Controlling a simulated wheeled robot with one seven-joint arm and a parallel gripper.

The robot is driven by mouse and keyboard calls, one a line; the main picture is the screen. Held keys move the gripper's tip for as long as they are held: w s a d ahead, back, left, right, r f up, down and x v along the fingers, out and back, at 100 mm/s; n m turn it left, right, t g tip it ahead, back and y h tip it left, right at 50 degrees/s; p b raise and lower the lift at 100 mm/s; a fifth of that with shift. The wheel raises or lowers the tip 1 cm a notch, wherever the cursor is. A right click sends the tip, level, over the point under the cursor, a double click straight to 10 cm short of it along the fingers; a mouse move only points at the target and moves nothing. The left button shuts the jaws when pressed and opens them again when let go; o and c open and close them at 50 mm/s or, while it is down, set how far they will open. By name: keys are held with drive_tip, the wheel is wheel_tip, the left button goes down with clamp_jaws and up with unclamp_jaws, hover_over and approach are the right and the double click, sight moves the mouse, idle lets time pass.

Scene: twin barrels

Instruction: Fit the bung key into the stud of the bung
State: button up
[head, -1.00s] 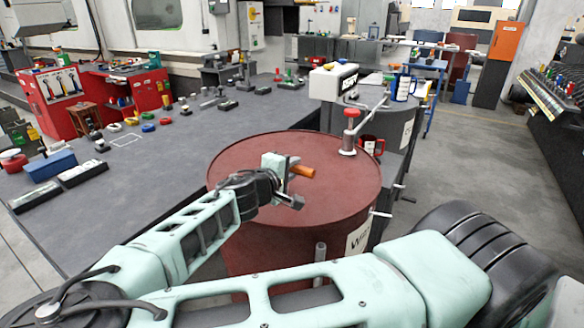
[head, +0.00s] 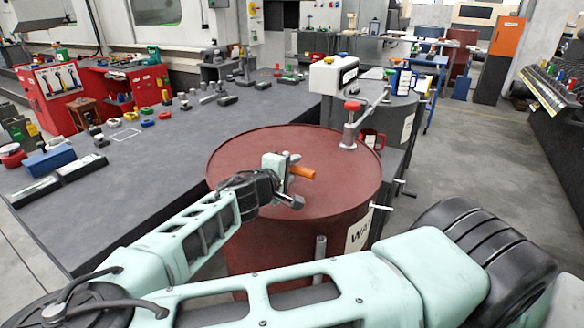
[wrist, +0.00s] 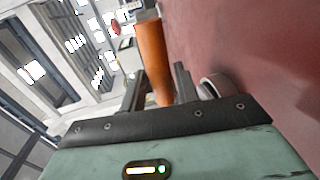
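The bung key shows as an orange handle (head: 301,172) in the head view and as an orange cylinder between the fingers in the wrist view (wrist: 153,55). My gripper (head: 288,178) appears shut on it, with the handle sticking out past the fingertips (wrist: 160,88). The key's working end is not clear. My gripper is over the dark red barrel (head: 245,155). In the wrist view a round grey fitting (wrist: 213,86), possibly the bung, stands on the red lid beside the right finger. Its stud cannot be made out, and my gripper hides it in the head view.
A red-topped grey post (head: 350,125) stands at the barrel's far right rim. A second, grey barrel (head: 398,122) is behind it, with a red mug (head: 372,139) nearby. A grey bench (head: 150,175) with small tools lies left. Floor to the right is open.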

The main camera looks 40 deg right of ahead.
drive_tip(key=shift+o, duration=1)
drive_tip(key=b+v, duration=0.1)
drive_tip(key=v, duration=1.6)
drive_tip(key=shift+a+r+b, duration=0.15)
drive_tip(key=shift+r+b, duration=0.05)
drive_tip(key=shift+b, duration=0.15)
drive_tip(key=shift+s, duration=0.1)
